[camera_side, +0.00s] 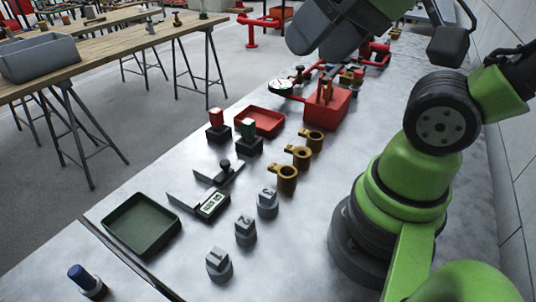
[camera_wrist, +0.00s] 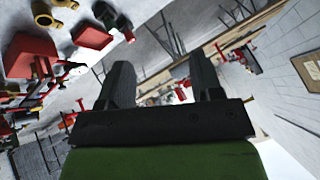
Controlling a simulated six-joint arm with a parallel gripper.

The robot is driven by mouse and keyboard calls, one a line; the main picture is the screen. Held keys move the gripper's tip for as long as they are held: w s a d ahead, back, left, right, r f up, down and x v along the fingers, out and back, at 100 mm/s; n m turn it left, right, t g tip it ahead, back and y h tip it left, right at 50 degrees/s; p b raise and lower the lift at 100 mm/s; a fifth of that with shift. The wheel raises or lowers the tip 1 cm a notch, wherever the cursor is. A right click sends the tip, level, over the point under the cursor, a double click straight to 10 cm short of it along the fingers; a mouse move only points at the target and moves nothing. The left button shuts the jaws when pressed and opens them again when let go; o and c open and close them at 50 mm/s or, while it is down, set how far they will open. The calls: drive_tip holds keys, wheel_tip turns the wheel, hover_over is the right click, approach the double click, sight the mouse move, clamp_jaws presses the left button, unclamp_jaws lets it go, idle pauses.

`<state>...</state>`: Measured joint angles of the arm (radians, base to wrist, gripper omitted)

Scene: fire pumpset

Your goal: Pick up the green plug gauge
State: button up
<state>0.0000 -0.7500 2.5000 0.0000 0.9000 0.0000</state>
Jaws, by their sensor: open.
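The green plug gauge (camera_side: 248,130) stands upright on a dark square base in the side view, just right of a red plug gauge (camera_side: 216,118). My gripper (camera_wrist: 161,72) shows in the wrist view with its two dark fingers well apart and nothing between them. In the side view my dark wrist end is at the top, up and to the right of the green gauge and clear of it. In the wrist view a dark green shape sits at the top left edge; I cannot tell whether it is the green gauge.
A red tray (camera_side: 280,119) lies behind the gauges, and a red block (camera_side: 325,109) stands to its right.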

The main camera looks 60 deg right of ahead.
drive_tip(key=n+g+h, duration=0.2)
drive_tip(key=n+g, duration=0.2)
drive_tip(key=g, duration=0.3)
hover_over(248, 121)
wheel_tip(248, 121, down, 16)
drive_tip(key=shift+w+f, duration=0.1)
drive_tip(key=shift+w, duration=0.05)
wheel_tip(248, 121, down, 5)
drive_tip(key=shift+r, duration=0.2)
drive_tip(key=shift+f, duration=2.9)
